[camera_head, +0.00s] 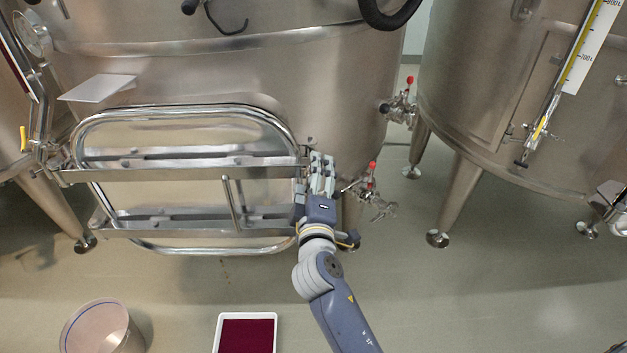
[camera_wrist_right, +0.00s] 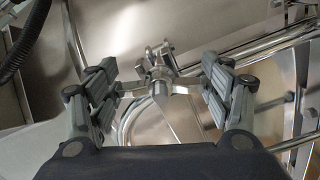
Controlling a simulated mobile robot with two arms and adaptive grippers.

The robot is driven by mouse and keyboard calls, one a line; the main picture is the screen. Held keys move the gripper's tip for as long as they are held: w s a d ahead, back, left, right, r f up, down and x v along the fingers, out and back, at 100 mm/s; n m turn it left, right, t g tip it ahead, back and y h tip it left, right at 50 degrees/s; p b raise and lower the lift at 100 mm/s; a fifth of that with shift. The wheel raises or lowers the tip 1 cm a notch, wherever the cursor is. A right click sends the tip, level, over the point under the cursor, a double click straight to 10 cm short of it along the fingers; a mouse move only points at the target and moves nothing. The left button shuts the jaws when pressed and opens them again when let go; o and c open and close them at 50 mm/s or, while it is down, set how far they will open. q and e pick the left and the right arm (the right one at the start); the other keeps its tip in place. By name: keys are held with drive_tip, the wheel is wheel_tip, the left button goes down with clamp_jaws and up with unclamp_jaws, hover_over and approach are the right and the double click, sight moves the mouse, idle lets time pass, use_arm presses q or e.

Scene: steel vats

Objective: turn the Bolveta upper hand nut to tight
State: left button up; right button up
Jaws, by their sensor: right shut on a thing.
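The upper hand nut (camera_wrist_right: 160,76), a steel nut with wings, shows in the right wrist view between the fingers of my right gripper (camera_wrist_right: 160,92). The fingers are shut on its two wings, one finger on each side. In the head view my right gripper (camera_head: 321,170) is at the right end of the upper crossbar (camera_head: 190,169) of the vat door (camera_head: 150,190). There the gripper hides the nut. I cannot tell from the frames how tight the nut is. My left gripper is not in view.
The steel vat (camera_head: 230,75) fills the upper middle. A valve with a red handle (camera_head: 372,180) sits just right of my right gripper. A second vat (camera_head: 490,100) stands at right. A bucket (camera_head: 100,330) and a white tray (camera_head: 218,335) are on the floor. Floor at lower right is clear.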

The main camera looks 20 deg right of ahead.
drive_tip(key=shift+r, duration=0.25)
drive_tip(key=o, duration=0.9)
drive_tip(key=shift+d, duration=0.1)
drive_tip(key=shift+o, duration=0.8)
drive_tip(key=shift+w+f, duration=0.15)
